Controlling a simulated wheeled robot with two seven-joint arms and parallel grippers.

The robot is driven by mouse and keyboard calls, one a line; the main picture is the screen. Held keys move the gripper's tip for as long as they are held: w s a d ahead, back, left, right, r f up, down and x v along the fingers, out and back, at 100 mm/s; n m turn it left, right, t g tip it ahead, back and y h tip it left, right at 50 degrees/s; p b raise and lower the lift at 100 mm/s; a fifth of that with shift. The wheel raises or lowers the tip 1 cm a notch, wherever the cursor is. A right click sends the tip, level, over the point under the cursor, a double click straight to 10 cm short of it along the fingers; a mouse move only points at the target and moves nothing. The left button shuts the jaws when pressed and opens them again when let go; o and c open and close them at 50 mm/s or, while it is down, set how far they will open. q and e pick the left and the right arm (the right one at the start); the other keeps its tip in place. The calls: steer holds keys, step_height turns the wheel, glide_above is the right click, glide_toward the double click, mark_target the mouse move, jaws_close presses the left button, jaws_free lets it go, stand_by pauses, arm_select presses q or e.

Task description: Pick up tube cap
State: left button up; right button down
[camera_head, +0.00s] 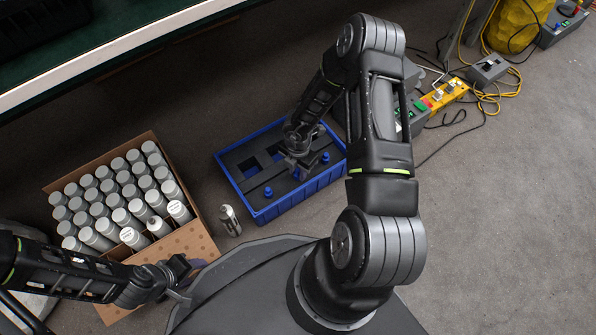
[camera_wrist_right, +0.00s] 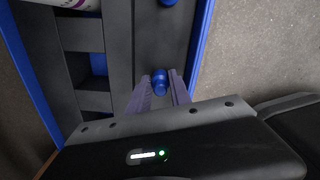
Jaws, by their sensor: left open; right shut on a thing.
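Blue tube caps sit in a blue crate (camera_head: 285,207) with a dark insert. One cap (camera_head: 268,192) is at the crate's near left and another (camera_head: 325,157) at its right. My right gripper (camera_head: 300,167) reaches down into the crate. In the right wrist view its fingers (camera_wrist_right: 162,88) are shut on a blue cap (camera_wrist_right: 160,76), which is still low at the insert; I cannot tell whether it is clear of it. Another cap (camera_wrist_right: 168,3) shows at the top edge there. My left gripper (camera_head: 187,275) is open, by the cardboard box, with no cap.
An open cardboard box (camera_head: 192,243) with several grey-white tubes (camera_head: 120,195) stands at the left. Cables (camera_head: 490,95) and a yellow control box (camera_head: 445,94) lie at the upper right. The floor at right is clear.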

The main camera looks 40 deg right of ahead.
mark_target(298, 170)
arm_select(q)
steer(key=r+p, duration=0.3)
steer(key=s+r+p, duration=0.1)
steer(key=r, duration=0.1)
steer(key=shift+p, duration=0.3)
arm_select(e)
step_height(298, 170, up, 9)
steer(key=shift+r, duration=0.2)
arm_select(q)
steer(key=shift+c, duration=0.3)
